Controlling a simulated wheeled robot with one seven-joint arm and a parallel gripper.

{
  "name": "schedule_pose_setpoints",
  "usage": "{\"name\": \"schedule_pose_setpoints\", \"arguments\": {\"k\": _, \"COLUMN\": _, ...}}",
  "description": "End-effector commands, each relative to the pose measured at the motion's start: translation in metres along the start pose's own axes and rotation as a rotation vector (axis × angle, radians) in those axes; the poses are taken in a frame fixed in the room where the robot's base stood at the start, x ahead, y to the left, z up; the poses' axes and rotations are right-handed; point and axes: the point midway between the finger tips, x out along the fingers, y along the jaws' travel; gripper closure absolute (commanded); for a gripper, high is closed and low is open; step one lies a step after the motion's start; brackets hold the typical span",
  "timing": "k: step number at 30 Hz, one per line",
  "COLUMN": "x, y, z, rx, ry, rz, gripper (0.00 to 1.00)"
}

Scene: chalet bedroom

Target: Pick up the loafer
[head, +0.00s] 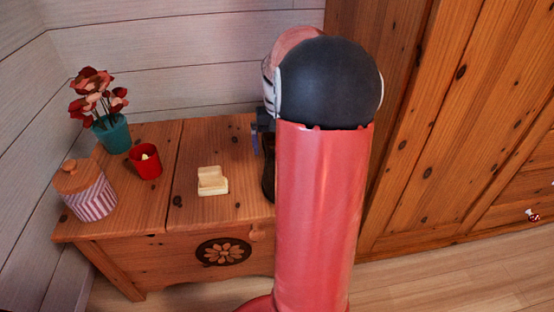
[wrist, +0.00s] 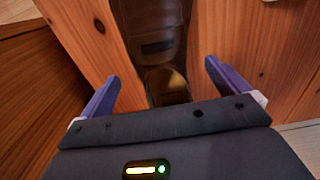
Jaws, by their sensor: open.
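The loafer (wrist: 150,25) is a dark brown shoe on the wooden chest top. In the wrist view it runs from the top edge down between my fingers, with its near end dim and partly hidden by my gripper's body. In the head view only a dark sliver of the loafer (head: 268,180) shows beside my red arm, which hides the rest. My gripper (wrist: 161,72) is open, with one purple finger on each side of the loafer. I cannot tell whether either finger touches it. In the head view my gripper (head: 257,140) is mostly hidden behind my arm.
On the chest (head: 200,213) are a cream block-like object (head: 212,181), a red candle cup (head: 146,162), a teal flower vase (head: 112,134) and a striped jar (head: 90,195). A wooden wardrobe (head: 450,120) stands at right. A plank wall is behind.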

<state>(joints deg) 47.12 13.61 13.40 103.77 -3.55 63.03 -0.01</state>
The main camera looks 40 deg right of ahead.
Motion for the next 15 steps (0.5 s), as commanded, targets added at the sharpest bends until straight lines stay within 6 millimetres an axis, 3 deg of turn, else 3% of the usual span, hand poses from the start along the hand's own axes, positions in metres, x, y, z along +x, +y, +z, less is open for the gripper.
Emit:
{"name": "schedule_pose_setpoints", "arguments": {"k": 6, "x": 0.035, "y": -0.002, "z": 0.002, "rx": -0.001, "ry": -0.002, "rz": -0.001, "gripper": 0.00}}
{"name": "schedule_pose_setpoints", "arguments": {"k": 15, "x": 0.042, "y": -0.002, "z": 0.002, "rx": -0.002, "ry": 0.000, "rz": 0.000, "gripper": 0.00}}
